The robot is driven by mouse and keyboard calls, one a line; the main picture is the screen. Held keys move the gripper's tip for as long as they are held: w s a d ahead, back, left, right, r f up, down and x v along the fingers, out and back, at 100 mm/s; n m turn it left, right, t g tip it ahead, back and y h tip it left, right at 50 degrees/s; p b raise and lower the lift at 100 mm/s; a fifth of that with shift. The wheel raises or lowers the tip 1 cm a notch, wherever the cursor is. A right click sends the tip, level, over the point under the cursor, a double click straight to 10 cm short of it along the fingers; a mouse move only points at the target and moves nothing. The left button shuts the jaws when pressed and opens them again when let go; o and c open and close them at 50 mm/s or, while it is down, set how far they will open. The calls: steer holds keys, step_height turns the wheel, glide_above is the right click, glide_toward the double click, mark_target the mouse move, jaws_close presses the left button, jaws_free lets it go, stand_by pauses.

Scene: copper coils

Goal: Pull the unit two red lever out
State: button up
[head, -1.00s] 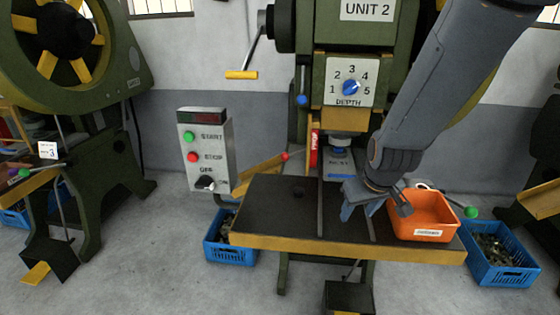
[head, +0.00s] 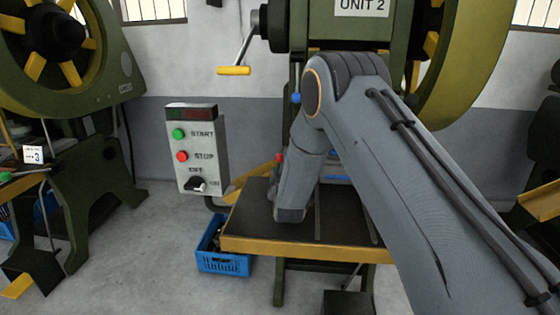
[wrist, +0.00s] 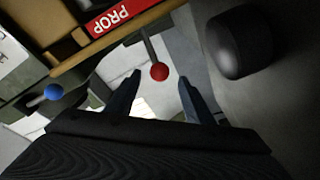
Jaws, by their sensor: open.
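The unit two red lever shows in the wrist view as a red ball knob (wrist: 159,72) on a dark rod, beside the red PROP label (wrist: 122,16). My gripper (wrist: 158,76) is open, with one finger on each side of the knob in that view. I cannot tell whether the knob lies fully between the fingertips in depth. In the head view a small part of the red knob (head: 279,158) shows at the left edge of my arm. My arm hides the gripper in the head view.
A blue ball knob (wrist: 53,92) is at the left in the wrist view, and a dark rounded part (wrist: 238,42) is at the right. The control box (head: 194,150) stands left of the press table (head: 255,215). A blue crate (head: 222,262) is on the floor.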

mark_target(281, 160)
steer(key=shift+w+a, duration=0.25)
steer(key=shift+w, duration=1.35)
steer(key=shift+w+a, duration=0.2)
steer(key=shift+w, duration=1.35)
jaws_close()
